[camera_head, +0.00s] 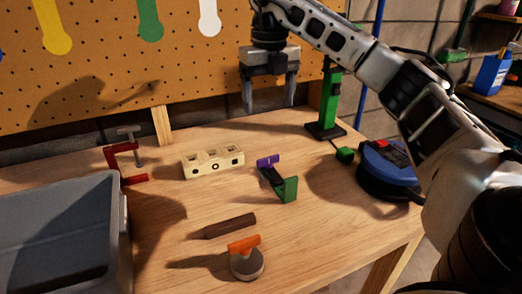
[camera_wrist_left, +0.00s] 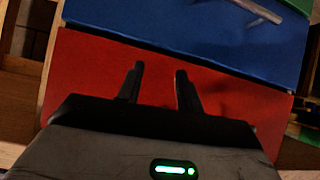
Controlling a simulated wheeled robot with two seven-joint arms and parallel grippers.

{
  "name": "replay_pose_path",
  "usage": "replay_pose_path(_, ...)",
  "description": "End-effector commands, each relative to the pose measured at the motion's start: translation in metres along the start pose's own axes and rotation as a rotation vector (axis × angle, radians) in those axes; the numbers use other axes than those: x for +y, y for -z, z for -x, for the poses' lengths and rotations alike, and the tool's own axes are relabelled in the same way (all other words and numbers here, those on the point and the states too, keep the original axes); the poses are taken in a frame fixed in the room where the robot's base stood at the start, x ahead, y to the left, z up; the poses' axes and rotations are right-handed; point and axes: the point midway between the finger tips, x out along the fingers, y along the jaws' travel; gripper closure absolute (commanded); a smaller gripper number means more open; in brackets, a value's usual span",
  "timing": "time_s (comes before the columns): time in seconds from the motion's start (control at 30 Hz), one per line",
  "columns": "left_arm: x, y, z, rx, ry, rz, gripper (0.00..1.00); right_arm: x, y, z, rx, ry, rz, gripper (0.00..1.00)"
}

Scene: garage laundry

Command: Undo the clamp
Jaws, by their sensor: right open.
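A red C-shaped clamp (camera_head: 114,164) with a grey screw and cross handle stands on the wooden workbench at the left, just behind the grey bin. It does not appear to grip anything. My right gripper (camera_head: 268,103) is open and empty, fingers pointing down, above the back of the bench. It is right of the red clamp and well apart from it. My left gripper (camera_wrist_left: 157,75) shows only in the left wrist view, with its two fingers apart and nothing between them, over a red and blue surface. The clamp is not recognizable in that view.
A grey bin (camera_head: 122,225) fills the front left. A wooden block with holes (camera_head: 213,163), a purple-and-green tool (camera_head: 281,181), a dark brown bar (camera_head: 229,226) and an orange-handled round piece (camera_head: 246,262) lie on the bench. A green stand (camera_head: 328,108) and blue round device (camera_head: 385,172) are at right.

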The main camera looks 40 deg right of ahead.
Motion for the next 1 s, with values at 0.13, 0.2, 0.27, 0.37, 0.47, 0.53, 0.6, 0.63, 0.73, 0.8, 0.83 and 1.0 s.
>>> replay_pose_path(0.13, 0.003, -0.022, -0.006, -0.012, -0.011, 0.02, 0.64, 0.001, 0.001, -0.041, 0.005, 0.0, 0.002, 0.24)
replay_pose_path(0.2, 0.005, -0.022, -0.008, -0.001, -0.018, 0.032, 0.64, 0.001, 0.001, -0.056, 0.004, -0.001, 0.003, 0.24)
replay_pose_path(0.27, 0.005, -0.021, -0.01, 0.012, -0.022, 0.041, 0.64, 0.001, 0.001, -0.069, 0.005, -0.002, 0.002, 0.24)
replay_pose_path(0.37, 0.007, -0.014, -0.009, 0.028, -0.026, 0.053, 0.64, 0.001, 0.001, -0.087, 0.004, 0.001, 0.002, 0.24)
replay_pose_path(0.47, 0.008, -0.011, -0.008, 0.034, -0.028, 0.062, 0.64, 0.0, 0.001, -0.104, 0.004, 0.001, 0.001, 0.24)
replay_pose_path(0.53, 0.008, -0.011, -0.009, 0.034, -0.028, 0.063, 0.64, 0.0, 0.001, -0.116, 0.003, 0.001, 0.002, 0.24)
replay_pose_path(0.6, 0.008, -0.011, -0.009, 0.033, -0.027, 0.063, 0.64, 0.0, 0.001, -0.125, 0.002, 0.0, 0.002, 0.24)
replay_pose_path(0.63, 0.008, -0.011, -0.009, 0.033, -0.027, 0.063, 0.64, 0.001, 0.001, -0.128, 0.002, 0.0, 0.002, 0.24)
replay_pose_path(0.73, 0.008, -0.011, -0.009, 0.032, -0.027, 0.063, 0.64, 0.001, 0.0, -0.136, 0.001, 0.0, 0.002, 0.24)
replay_pose_path(0.8, 0.007, -0.012, -0.009, 0.032, -0.027, 0.063, 0.64, 0.001, 0.0, -0.139, 0.0, -0.001, 0.002, 0.24)
replay_pose_path(0.83, 0.007, -0.012, -0.009, 0.032, -0.027, 0.063, 0.64, 0.001, 0.0, -0.14, 0.0, -0.001, 0.002, 0.24)
replay_pose_path(1.0, 0.007, -0.012, -0.009, 0.031, -0.026, 0.062, 0.64, 0.001, 0.0, -0.141, -0.001, -0.001, 0.002, 0.24)
